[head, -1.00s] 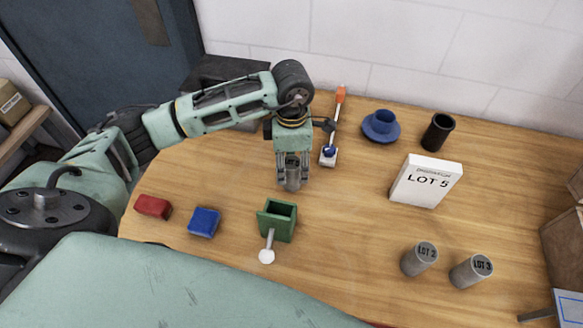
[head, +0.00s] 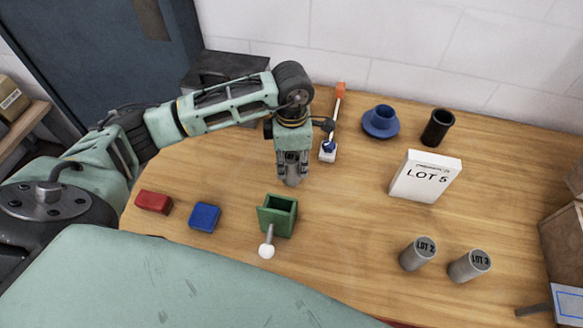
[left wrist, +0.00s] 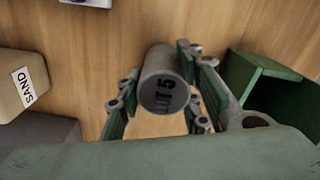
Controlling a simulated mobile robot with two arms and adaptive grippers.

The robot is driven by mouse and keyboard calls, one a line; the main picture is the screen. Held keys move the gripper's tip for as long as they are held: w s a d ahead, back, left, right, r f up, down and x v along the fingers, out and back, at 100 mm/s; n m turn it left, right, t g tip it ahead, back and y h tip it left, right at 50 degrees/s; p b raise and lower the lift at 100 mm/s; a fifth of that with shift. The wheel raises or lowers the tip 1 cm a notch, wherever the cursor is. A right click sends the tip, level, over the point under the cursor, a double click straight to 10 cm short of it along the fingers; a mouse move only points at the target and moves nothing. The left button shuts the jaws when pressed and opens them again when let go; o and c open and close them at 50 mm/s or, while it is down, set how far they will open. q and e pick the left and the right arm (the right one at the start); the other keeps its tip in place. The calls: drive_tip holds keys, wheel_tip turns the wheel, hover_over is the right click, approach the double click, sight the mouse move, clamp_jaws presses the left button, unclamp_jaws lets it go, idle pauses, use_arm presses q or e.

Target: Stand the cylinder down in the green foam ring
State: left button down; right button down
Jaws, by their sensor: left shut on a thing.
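My left gripper (head: 291,170) is shut on a grey cylinder; in the head view its fingers hide most of the cylinder. In the left wrist view the cylinder (left wrist: 165,78) sits between the green finger pads, its end marked LOT 5 facing the camera. I see no round green ring. The only green holder in view is a square, open-topped green box (head: 278,216), below the gripper in the head picture and apart from it; it also shows at the right of the left wrist view (left wrist: 262,68). My right gripper is not in view.
A rod with a white ball (head: 266,251) stands against the green box. Red (head: 153,203) and blue (head: 204,218) blocks lie left. A SAND block (left wrist: 22,84) is nearby.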

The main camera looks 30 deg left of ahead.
sight(292, 155)
use_arm(q)
drive_tip(key=shift+w+r, duration=0.1)
drive_tip(key=shift+r+b, duration=0.4)
drive_tip(key=shift+r, duration=0.1)
wheel_tip(292, 155, up, 2)
drive_tip(key=shift+r+b, duration=0.2)
drive_tip(key=shift+b, duration=0.5)
drive_tip(key=w+d+r+b, duration=0.2)
drive_tip(key=d+r+b, duration=0.2)
drive_tip(key=d+r, duration=0.3)
drive_tip(key=d, duration=0.4)
drive_tip(key=shift+d+r, duration=0.3)
drive_tip(key=shift+w, duration=0.1)
